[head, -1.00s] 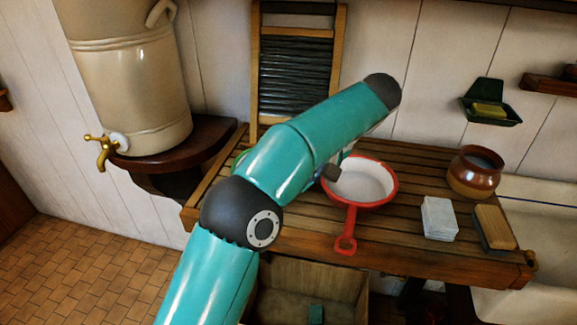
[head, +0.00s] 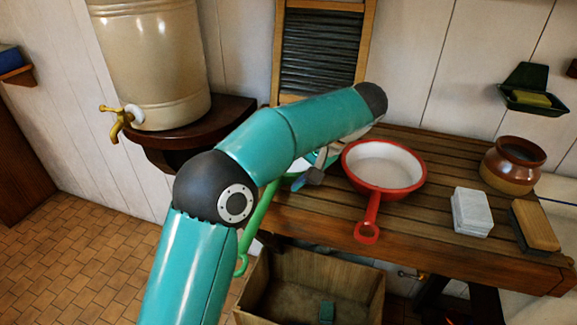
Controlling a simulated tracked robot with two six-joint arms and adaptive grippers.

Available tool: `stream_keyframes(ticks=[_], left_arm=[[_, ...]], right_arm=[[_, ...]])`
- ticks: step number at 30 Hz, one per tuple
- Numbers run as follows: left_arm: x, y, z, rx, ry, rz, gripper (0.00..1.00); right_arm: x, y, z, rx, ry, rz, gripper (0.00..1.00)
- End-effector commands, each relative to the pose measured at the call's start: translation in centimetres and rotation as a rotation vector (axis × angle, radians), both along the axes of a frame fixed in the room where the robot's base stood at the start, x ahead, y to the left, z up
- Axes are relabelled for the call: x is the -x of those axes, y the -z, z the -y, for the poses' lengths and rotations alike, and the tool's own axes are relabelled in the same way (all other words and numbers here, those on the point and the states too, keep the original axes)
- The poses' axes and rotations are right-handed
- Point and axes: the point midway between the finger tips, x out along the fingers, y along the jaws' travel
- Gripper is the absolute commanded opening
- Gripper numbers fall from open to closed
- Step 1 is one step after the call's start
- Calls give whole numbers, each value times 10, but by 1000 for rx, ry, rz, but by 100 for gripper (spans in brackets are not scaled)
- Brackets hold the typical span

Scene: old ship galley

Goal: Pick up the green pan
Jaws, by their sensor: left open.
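The green pan is mostly hidden behind my left arm in the head view. Its green handle (head: 258,222) with a ring end shows below the arm, hanging out past the front left of the slatted wooden counter. My left gripper (head: 311,178) is open, low over the counter by the hidden pan body, just left of the red pan. The arm covers much of the gripper, so I cannot tell whether a finger touches the green pan. My right gripper is not in view.
A red pan (head: 383,163) with a white inside stands close right of the gripper on the counter (head: 450,150). A white block (head: 471,211), a brush (head: 534,226) and a brown pot (head: 513,165) stand further right. A wooden crate (head: 345,282) is below.

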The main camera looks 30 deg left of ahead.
Motion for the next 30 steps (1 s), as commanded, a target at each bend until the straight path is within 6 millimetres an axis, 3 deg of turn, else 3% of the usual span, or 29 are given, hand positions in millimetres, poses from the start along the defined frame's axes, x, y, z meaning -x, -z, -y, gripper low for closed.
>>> stream_keyframes(ticks=[7,16,24,30], left_arm=[[4,11,-10,-1,-1,-2,50],[12,40,-32,1,0,-2,50],[12,42,-34,1,0,0,50],[12,42,-34,1,-1,0,16]], right_arm=[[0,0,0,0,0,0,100],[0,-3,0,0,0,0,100],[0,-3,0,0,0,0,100],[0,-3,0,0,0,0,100]])
